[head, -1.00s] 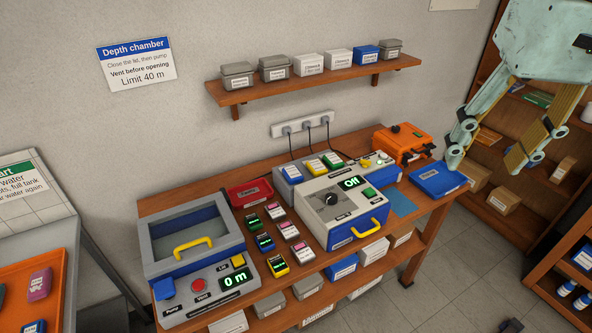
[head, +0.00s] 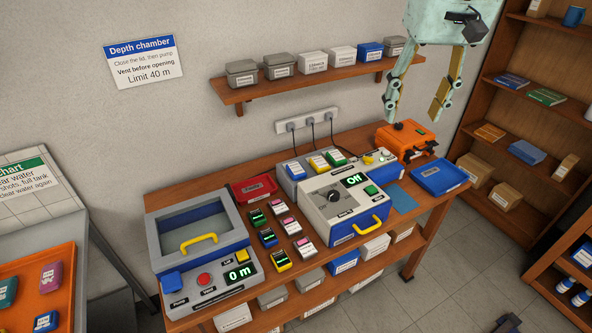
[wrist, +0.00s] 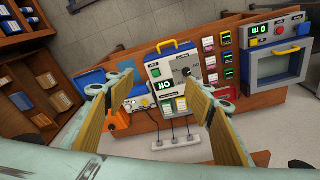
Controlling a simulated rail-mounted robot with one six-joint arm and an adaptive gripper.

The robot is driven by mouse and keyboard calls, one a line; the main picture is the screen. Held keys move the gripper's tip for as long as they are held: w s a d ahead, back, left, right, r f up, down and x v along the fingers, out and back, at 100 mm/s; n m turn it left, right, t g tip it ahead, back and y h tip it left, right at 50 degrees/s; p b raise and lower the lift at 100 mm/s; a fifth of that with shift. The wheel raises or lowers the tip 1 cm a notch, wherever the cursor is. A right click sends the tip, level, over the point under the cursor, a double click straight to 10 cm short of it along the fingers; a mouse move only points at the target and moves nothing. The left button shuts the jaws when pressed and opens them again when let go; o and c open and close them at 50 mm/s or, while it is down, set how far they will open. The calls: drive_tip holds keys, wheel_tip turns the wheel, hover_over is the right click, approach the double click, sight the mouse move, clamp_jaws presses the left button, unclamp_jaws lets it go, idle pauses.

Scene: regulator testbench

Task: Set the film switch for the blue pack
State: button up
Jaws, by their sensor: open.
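Another blue pack (head: 47,320) lies in the orange tray at left. I cannot tell which is meant. My gripper (head: 414,108) is open and empty, high above the bench's back right.
The lidded depth chamber (head: 200,235) stands left on the bench, reading 0 m. Several small devices and packs lie between it and the grey box. An orange case (head: 406,141) and blue tray (head: 440,178) are at right. A shelf of boxes (head: 310,78) hangs behind.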

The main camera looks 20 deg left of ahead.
drive_tip(key=w+a+f+n+p, duration=0.1)
drive_tip(key=w+a+f, duration=0.3)
drive_tip(key=w+a, duration=0.35)
drive_tip(key=n+g+p, duration=0.2)
drive_tip(key=n+p, duration=0.1)
drive_tip(key=p, duration=0.2)
hover_over(296, 168)
wheel_tip(296, 168, down, 21)
drive_tip(key=shift+w+a+r+h, duration=0.1)
drive_tip(key=shift+w+r+h, duration=0.05)
drive_tip(key=shift+h, duration=0.15)
drive_tip(key=shift+f, duration=4.3)
drive_tip(key=shift+f, duration=0.1)
drive_tip(key=shift+f+p, duration=0.5)
drive_tip(key=shift+f, duration=2)
